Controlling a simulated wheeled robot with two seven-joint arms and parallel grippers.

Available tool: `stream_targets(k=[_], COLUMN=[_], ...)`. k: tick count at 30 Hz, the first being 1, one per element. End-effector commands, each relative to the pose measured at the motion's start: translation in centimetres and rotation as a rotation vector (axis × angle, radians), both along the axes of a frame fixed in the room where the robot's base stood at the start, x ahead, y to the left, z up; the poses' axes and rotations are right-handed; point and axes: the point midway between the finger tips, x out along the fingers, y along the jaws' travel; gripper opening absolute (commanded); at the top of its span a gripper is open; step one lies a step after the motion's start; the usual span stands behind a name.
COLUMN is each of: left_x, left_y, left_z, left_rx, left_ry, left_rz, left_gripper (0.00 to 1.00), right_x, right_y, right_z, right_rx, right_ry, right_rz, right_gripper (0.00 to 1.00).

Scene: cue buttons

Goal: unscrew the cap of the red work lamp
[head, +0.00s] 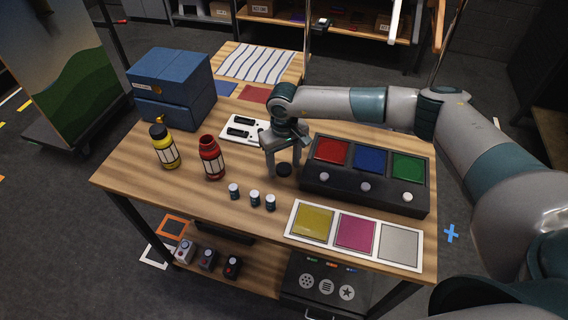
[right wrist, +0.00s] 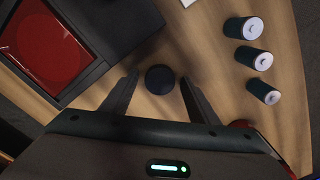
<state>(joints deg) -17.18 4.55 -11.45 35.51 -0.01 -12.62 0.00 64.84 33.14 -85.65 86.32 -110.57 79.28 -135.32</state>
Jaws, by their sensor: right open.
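The red work lamp (head: 211,158) stands upright on the wooden table, left of my right gripper. Its top is red and open-looking, with no dark cap on it. A small round dark cap (head: 284,170) lies on the table; the right wrist view shows it (right wrist: 160,79) between my fingertips. My right gripper (head: 284,162) is open, pointing down around or just above the cap, with gaps on both sides. A red edge, likely the lamp, shows low in the right wrist view (right wrist: 241,124). My left gripper is out of view.
A yellow lamp (head: 164,147) with a black cap stands left of the red one. Several small white-topped cylinders (head: 252,198) stand in front. A dark button box (head: 365,188) is close on the right, colour pads (head: 427,248) in front, a blue box (head: 180,82) behind left.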

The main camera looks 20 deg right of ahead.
Motion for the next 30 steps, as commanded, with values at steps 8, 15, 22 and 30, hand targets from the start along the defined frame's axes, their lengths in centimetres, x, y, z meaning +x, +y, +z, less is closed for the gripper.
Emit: stream_targets(k=[8, 15, 22, 30], left_x=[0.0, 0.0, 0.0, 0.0], left_y=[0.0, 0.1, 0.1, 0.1], left_z=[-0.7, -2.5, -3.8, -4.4], left_rx=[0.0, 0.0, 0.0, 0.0], left_ry=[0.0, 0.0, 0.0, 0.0], left_rz=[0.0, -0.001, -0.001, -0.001], left_gripper=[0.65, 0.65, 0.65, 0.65], right_x=[0.2, 0.1, 0.1, 0.0], right_y=[0.0, 0.0, 0.0, 0.0], right_z=[1.8, 5.9, 9.9, 12.1], right_rx=[0.002, 0.001, 0.001, 0.0], right_ry=[-0.004, -0.005, -0.004, 0.0], right_rz=[0.0, 0.001, 0.001, 0.0], right_gripper=[0.55, 0.55, 0.55, 0.55])
